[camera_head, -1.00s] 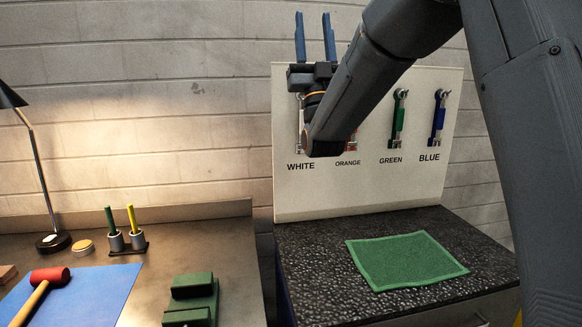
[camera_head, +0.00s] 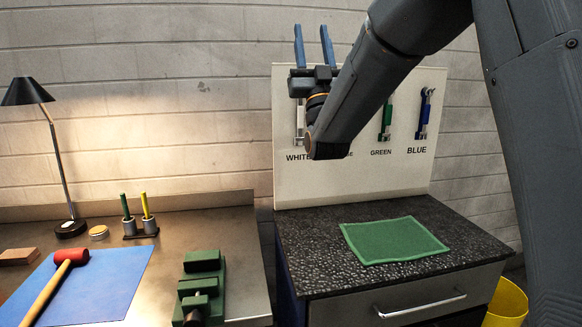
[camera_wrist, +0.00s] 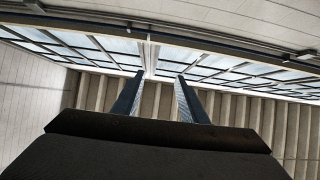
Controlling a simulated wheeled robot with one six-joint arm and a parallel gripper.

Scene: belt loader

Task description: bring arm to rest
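My gripper (camera_head: 312,46) is raised in front of the white tool board (camera_head: 350,180), its two fingers pointing up and apart. It is open, with nothing between the fingers. The wrist view shows the same fingers (camera_wrist: 158,98) spread and empty, facing windows and a ribbed wall high up. My arm crosses in front of the board and hides part of it, including most of the ORANGE label. Tools hang at the green place (camera_head: 386,118) and the blue place (camera_head: 424,112). A tool at the white place (camera_head: 300,120) is partly hidden by my arm.
A green mat (camera_head: 394,240) lies on the dark speckled cabinet top (camera_head: 320,270). On the left bench are a red-headed mallet (camera_head: 70,258) on a blue sheet (camera_head: 110,285), a green vise-like block (camera_head: 202,285), a pen holder (camera_head: 140,228) and a lamp (camera_head: 28,92). A yellow bucket (camera_head: 508,302) stands at lower right.

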